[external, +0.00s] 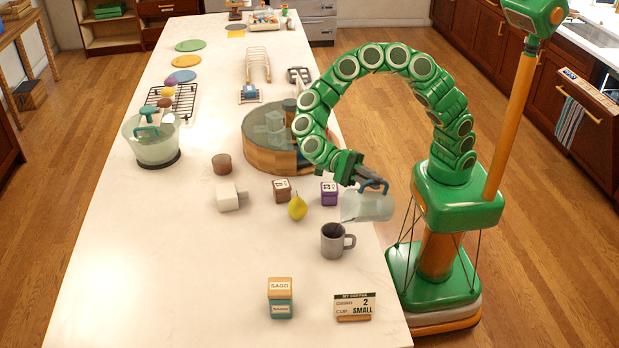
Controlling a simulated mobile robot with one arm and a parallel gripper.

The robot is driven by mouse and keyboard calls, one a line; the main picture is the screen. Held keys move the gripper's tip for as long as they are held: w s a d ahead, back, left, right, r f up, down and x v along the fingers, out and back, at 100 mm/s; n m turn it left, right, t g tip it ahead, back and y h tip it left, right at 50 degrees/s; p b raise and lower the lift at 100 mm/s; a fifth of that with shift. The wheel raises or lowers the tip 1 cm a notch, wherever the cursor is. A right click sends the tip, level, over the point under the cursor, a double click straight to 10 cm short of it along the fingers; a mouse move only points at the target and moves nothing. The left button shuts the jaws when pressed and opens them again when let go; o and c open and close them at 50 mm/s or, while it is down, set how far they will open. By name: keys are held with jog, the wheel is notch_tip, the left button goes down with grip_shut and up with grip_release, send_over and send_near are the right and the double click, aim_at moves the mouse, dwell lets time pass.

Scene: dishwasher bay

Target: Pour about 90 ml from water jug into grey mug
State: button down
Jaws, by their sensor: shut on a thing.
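The water jug (366,206) is a clear, see-through vessel with a blue-grey handle. My gripper (366,181) is shut on the jug's handle and holds the jug up near the right edge of the white counter. The jug looks tilted, with one end toward the left. The grey mug (333,242) stands upright on the counter, just below and left of the jug in the picture, with its handle to the right. The water level in the jug and the inside of the mug are too small to tell. No stream of water can be made out.
A yellow pear (297,206), a purple box (329,193) and a brown box (282,190) stand left of the jug. A round wooden tub (258,152) is behind. A sago box (280,289) and a sign (354,307) stand in front. The counter's left front is clear.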

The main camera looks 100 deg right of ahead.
aim_at(385, 192)
jog(key=shift+w+a+r+m+y, duration=0.15)
jog(key=shift+w+r+m+y, duration=0.1)
jog(key=shift+w+m, duration=0.25)
jog(key=shift+w+a+r+m+y, duration=0.15)
jog(key=shift+w+r+m, duration=0.15)
jog(key=shift+w, duration=0.35)
dwell(1.3)
jog(key=shift+s, duration=0.25)
jog(key=s+f+n, duration=0.1)
jog(key=s+f+n+h, duration=0.1)
jog(key=s, duration=0.1)
jog(key=shift+d+n, duration=0.3)
jog(key=shift+d, duration=0.1)
jog(key=shift+s+d+f+n+t+h, duration=0.2)
jog(key=shift+s+f+n+t+h, duration=0.1)
jog(key=shift+s+f+n+t, duration=0.4)
jog(key=shift+s+d+f+n, duration=0.1)
jog(key=shift+s+f+n, duration=0.15)
jog(key=shift+f, duration=0.2)
jog(key=shift+s+f+n, duration=0.15)
jog(key=shift+f+n, duration=0.2)
jog(key=shift+f, duration=0.1)
dwell(0.3)
